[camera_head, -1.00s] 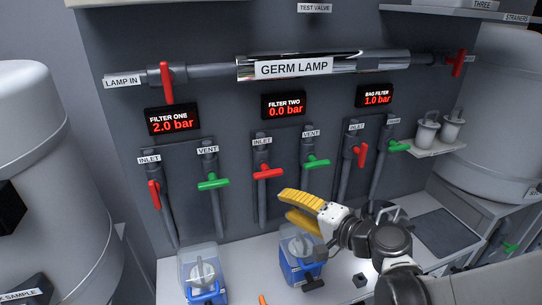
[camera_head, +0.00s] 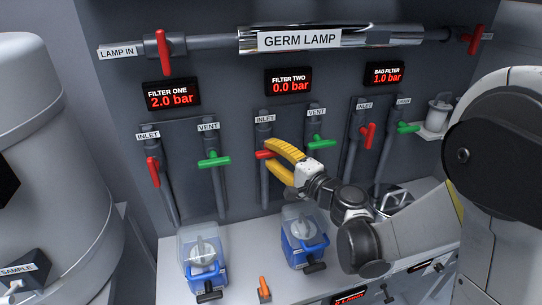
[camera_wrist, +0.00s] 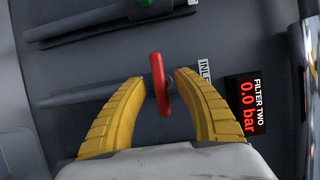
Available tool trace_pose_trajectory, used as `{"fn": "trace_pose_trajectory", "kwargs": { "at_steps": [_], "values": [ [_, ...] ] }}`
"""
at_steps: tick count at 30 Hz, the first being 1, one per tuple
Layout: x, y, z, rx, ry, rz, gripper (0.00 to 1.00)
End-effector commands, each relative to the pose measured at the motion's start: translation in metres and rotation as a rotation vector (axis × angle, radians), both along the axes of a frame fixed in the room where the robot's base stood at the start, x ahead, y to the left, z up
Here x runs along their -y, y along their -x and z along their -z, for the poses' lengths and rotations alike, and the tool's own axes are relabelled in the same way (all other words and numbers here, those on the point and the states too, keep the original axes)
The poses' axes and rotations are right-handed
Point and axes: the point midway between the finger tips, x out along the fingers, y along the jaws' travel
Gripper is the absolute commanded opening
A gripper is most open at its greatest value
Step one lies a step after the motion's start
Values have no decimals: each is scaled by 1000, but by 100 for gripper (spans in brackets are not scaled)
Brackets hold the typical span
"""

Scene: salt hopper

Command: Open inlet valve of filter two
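The filter two inlet valve has a red handle (camera_head: 261,155) lying crosswise to its grey vertical pipe (camera_head: 264,188). In the wrist view the red handle (camera_wrist: 160,80) stands between the tips of my two yellow fingers. My gripper (camera_head: 271,156) is open, with a finger on each side of the handle; it also shows in the wrist view (camera_wrist: 161,78). I cannot tell whether either finger touches the handle. The fingers hide the handle's right end in the head view. The filter two display (camera_head: 289,81) reads 0.0 bar.
The green vent handle (camera_head: 317,143) is close to the right of my gripper. Filter one's red inlet handle (camera_head: 153,171) and the bag filter's red handle (camera_head: 368,135) are on either side. Blue-based jars (camera_head: 303,244) stand on the counter below.

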Motion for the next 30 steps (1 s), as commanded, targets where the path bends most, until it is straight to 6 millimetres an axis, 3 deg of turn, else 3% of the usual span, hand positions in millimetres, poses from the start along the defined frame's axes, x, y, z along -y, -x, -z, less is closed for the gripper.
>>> {"fn": "trace_pose_trajectory", "kwargs": {
  "at_steps": [10, 14, 30],
  "values": [
    [-3, -4, 0, 0, 0, 0, 36],
    [-3, -4, 0, 0, 0, 0, 0],
    [-3, -4, -2, 27, 97, 0, 0]
  ]
}}
